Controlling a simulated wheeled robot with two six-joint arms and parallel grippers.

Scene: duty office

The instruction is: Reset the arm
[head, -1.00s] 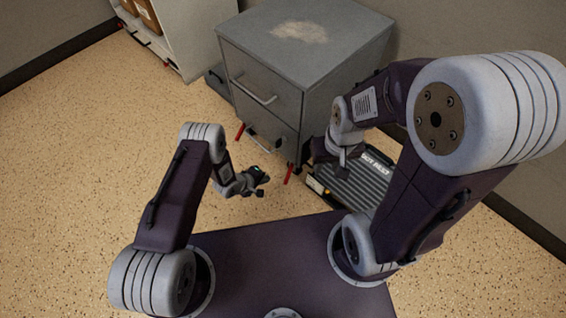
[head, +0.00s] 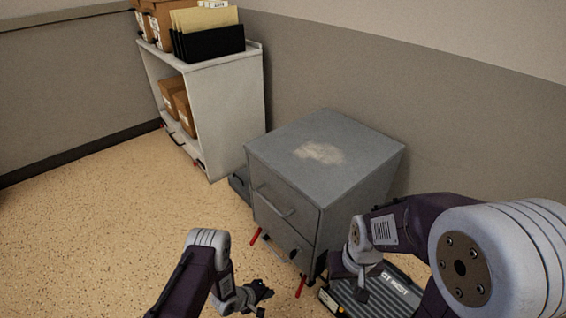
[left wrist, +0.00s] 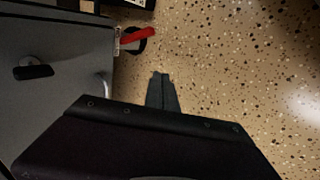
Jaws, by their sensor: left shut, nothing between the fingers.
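My left gripper (head: 259,293) is low in the head view, in front of the grey drawer cabinet and apart from it. Its fingers are together and empty; they also show in the left wrist view (left wrist: 161,92), above the speckled floor. My right arm (head: 400,230) comes in from the right and bends down beside the cabinet. The right gripper's fingers are too small and dark to make out, near the black ribbed foot rest.
The grey cabinet (head: 285,235) has drawer handles and red levers at its base. The foot rest (head: 385,292) lies to its right. A white shelf (head: 228,105) with boxes and a black file holder (head: 213,43) stands behind. The floor at left is clear.

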